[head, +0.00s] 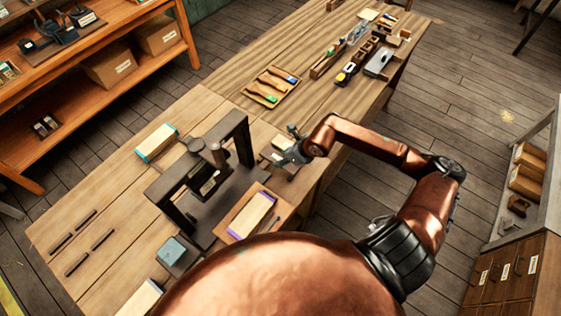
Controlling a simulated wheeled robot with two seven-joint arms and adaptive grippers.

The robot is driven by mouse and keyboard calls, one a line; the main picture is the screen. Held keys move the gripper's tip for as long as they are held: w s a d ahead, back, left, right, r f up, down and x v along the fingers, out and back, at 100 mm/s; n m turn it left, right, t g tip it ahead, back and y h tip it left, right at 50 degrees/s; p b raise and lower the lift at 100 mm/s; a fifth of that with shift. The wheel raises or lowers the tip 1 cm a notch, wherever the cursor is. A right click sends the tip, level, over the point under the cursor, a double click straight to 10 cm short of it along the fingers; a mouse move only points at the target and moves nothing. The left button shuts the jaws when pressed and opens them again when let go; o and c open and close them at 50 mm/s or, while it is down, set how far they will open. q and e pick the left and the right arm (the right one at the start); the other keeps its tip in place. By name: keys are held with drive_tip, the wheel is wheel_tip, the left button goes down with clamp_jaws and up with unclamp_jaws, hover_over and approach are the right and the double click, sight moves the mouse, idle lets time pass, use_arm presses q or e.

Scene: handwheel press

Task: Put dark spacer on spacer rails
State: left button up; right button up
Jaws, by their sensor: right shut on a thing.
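My right gripper (287,153) reaches in from the right, at the bench's near edge, just right of the black press frame (243,140). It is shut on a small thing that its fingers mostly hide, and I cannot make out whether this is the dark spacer. A small pale pad shows beside and under the fingers. Several short dark bars (103,240), which may be the spacer rails, lie in two rows on the left part of the bench. A blue-grey block (173,249) sits on a dark base left of the press's near side. My left gripper is out of view.
A pale block with purple ends (251,215) lies on a wooden board right of the press. A teal-ended block (157,142) lies behind it. A tray of brushes (270,88) and several tools stand farther along the bench (210,90). Bench around the bars is clear.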

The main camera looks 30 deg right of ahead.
drive_tip(key=shift+x, duration=0.95)
drive_tip(key=shift+w+d+f+p, duration=0.1)
drive_tip(key=shift+f+p, duration=0.25)
drive_tip(key=shift+f, duration=1.1)
drive_tip(key=o, duration=1.2)
drive_tip(key=b+v, duration=0.1)
drive_tip(key=v, duration=1.1)
